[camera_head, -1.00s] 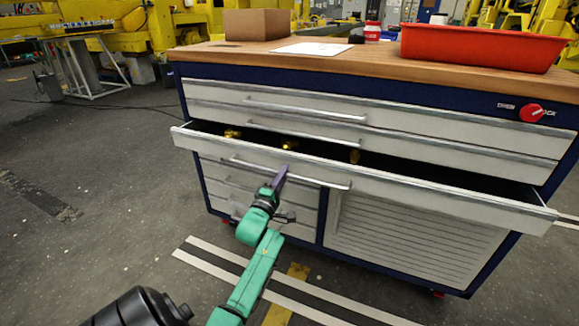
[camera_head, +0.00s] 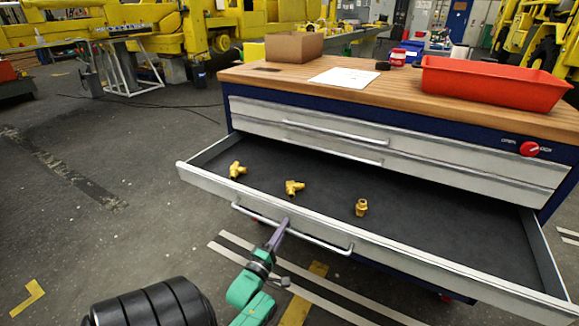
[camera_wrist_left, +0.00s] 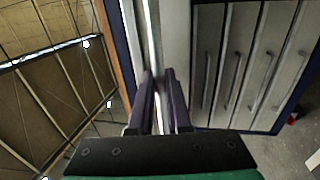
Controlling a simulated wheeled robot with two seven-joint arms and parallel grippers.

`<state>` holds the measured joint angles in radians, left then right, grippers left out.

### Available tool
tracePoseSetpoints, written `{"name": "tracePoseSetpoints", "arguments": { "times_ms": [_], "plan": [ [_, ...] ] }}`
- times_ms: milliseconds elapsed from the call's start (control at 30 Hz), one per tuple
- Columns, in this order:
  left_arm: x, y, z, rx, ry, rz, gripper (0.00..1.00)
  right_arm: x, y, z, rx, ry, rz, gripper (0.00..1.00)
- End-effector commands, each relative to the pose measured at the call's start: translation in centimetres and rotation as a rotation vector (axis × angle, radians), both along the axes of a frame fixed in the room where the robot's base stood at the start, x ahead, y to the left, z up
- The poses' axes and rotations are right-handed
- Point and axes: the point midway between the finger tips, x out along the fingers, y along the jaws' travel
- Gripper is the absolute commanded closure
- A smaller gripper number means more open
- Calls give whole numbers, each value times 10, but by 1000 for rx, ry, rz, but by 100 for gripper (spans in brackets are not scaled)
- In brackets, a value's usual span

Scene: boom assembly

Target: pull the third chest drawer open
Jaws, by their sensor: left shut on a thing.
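The third chest drawer (camera_head: 470,262) stands far out from the chest, its dark inside open to view. Its long silver handle (camera_head: 322,246) runs along the left part of its front. My left gripper (camera_head: 284,222) is shut on this handle, left of its middle. In the left wrist view my left gripper (camera_wrist_left: 163,72) shows its two purple fingers close together at a bright metal strip; the exact grip is hard to see there. My right gripper is not in view.
Three brass fittings, one at the left (camera_head: 237,169), one in the middle (camera_head: 294,187) and one at the right (camera_head: 361,207), lie in the drawer. The upper two drawers (camera_head: 420,160) are shut. A red bin (camera_head: 490,85), paper (camera_head: 345,77) and cardboard box (camera_head: 280,46) sit on the wooden top.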

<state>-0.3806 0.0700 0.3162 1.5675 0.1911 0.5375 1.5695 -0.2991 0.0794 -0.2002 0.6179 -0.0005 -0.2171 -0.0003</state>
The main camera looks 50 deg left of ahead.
Motion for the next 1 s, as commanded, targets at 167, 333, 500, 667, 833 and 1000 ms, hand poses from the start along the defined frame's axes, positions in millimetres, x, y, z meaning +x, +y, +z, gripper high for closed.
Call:
{"name": "tracePoseSetpoints", "arguments": {
  "times_ms": [167,333,500,667,833,1000],
  "plan": [
    [-13,-4,1,1,1,0,100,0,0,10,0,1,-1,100],
    [-17,-6,0,0,0,0,100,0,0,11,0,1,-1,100],
    [-17,-6,-1,0,0,0,100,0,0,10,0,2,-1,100],
    [-17,-6,-1,0,0,0,76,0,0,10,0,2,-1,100],
    [-17,-6,0,0,0,0,54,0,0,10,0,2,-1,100],
    [-17,-6,0,1,-1,-1,54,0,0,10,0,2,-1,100]
  ]
}}
